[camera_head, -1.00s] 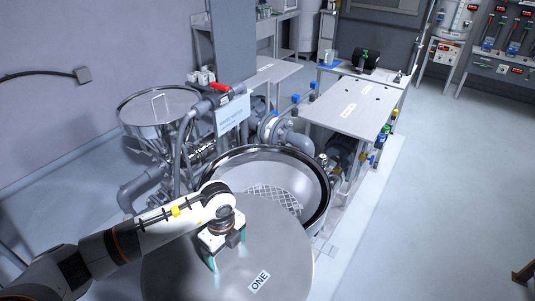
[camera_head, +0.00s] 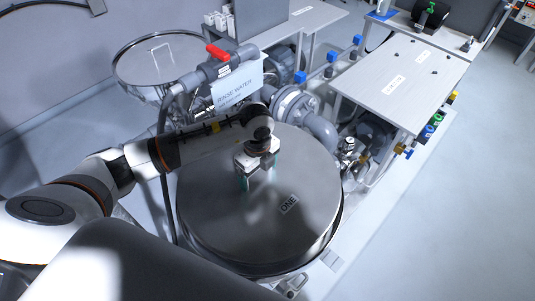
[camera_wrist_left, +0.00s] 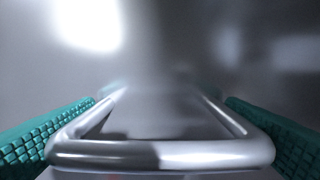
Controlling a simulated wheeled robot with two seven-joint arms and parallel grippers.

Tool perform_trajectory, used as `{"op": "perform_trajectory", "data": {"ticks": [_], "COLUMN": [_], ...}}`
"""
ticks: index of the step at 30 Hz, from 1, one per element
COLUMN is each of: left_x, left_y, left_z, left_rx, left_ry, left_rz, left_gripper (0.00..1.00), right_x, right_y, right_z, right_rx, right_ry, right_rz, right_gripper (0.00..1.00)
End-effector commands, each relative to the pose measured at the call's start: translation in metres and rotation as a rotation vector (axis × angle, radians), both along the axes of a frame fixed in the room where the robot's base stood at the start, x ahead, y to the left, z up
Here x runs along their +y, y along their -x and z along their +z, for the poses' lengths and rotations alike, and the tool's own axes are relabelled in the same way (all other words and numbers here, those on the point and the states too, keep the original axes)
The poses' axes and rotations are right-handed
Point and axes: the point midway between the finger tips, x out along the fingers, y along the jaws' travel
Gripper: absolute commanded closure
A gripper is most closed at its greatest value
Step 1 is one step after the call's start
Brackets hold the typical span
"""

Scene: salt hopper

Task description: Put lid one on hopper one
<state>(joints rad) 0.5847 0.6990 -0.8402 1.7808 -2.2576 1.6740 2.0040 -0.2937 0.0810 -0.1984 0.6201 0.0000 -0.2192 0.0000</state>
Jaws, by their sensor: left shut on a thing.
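Lid one (camera_head: 235,225) is a round grey metal disc with a label "ONE". It lies over hopper one (camera_head: 331,236), covering its mouth; only the hopper's rim and side show along the lower and right edge. I cannot tell whether the lid rests fully on the rim or hangs just above it. My left gripper (camera_head: 258,177) is shut on the lid's handle, above the lid's upper middle. In the left wrist view the metal bar handle (camera_wrist_left: 160,153) lies between the teal finger pads. My right gripper is not in view.
A second lidded hopper (camera_head: 150,62) stands behind on the left. A rinse water sign (camera_head: 237,88), a red-handled valve (camera_head: 217,52) and grey pipes (camera_head: 318,130) crowd close behind the lid. A grey table (camera_head: 400,80) stands at the back right. The right floor is clear.

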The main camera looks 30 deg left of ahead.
Motion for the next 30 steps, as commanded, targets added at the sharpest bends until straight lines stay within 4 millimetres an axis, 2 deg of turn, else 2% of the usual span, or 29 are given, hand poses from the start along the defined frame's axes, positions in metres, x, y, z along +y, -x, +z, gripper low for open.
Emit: {"op": "perform_trajectory", "data": {"ticks": [1,4,11,24,30], "left_x": [0.000,0.000,0.000,0.000,0.000], "left_y": [-0.001,-0.001,-0.001,-0.001,-0.001], "left_z": [0.001,-0.001,-0.015,-0.058,-0.067], "left_rx": [-0.003,-0.003,-0.004,-0.004,-0.004], "left_ry": [0.001,0.001,0.001,0.001,0.001], "left_rz": [0.000,0.000,0.000,0.000,0.000], "left_gripper": [0.60,0.60,0.60,0.60,0.60], "right_x": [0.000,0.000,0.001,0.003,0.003], "right_y": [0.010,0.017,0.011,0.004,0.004], "right_z": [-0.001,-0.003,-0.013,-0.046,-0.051], "right_rx": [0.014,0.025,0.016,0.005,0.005], "right_ry": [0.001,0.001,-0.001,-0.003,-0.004], "right_rz": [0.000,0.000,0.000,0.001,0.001], "right_gripper": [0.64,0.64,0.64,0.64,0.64]}}
